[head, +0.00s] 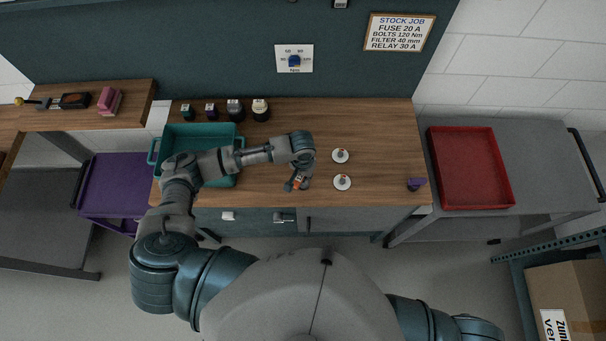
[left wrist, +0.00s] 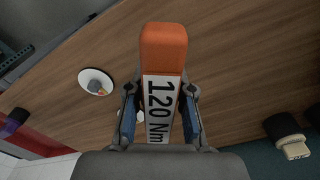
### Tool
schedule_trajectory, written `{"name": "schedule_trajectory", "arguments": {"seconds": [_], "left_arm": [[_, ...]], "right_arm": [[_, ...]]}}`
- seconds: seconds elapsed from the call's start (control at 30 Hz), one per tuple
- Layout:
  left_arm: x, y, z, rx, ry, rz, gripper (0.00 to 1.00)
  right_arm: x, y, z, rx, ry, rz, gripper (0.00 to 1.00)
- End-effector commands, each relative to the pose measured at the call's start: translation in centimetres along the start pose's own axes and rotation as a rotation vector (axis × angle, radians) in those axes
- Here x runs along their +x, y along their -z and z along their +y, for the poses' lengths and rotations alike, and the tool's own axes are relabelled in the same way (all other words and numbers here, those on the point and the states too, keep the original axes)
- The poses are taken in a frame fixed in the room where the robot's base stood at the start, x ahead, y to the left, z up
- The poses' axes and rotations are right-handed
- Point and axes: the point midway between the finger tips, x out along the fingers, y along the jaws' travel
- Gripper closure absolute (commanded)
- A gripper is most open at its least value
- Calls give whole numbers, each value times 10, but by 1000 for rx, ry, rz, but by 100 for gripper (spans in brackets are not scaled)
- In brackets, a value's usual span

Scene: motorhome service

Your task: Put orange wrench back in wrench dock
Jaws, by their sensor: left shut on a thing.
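The orange wrench (left wrist: 163,48) has a white label reading "120 Nm". It fills the middle of the left wrist view, between my left gripper's (left wrist: 160,105) two fingers, which are shut on it. In the head view my left gripper (head: 297,181) is over the wooden worktop (head: 385,140), left of two white discs, and only a small orange part of the wrench (head: 299,180) shows. I cannot tell its height above the worktop. I cannot make out the wrench dock for certain. My right gripper is out of view.
White discs with small studs (head: 340,155) (head: 342,182) stand right of my left gripper. A teal tray (head: 154,152) is partly behind my left arm. Several dark pots (head: 235,108) line the back. A purple-topped piece (head: 416,184) is near the right edge. A red tray (head: 508,190) stands farther right.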

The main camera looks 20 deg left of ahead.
Motion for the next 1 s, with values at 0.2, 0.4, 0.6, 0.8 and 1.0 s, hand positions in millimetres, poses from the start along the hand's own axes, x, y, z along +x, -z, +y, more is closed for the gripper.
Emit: {"name": "schedule_trajectory", "arguments": {"seconds": [0.2, 0.4, 0.6, 0.8, 1.0], "left_arm": [[0, 0, 0, 0, 0, 1, 100], [5, 0, 0, -1, -1, 0, 100], [11, 0, 0, 0, -1, 0, 100], [16, 0, 0, 0, -1, 1, 100], [20, 0, 0, 0, -1, 1, 63]], "right_arm": [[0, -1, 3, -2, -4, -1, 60], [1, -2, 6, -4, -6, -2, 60], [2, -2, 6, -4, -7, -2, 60], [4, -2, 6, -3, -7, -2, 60], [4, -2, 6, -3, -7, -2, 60]]}}
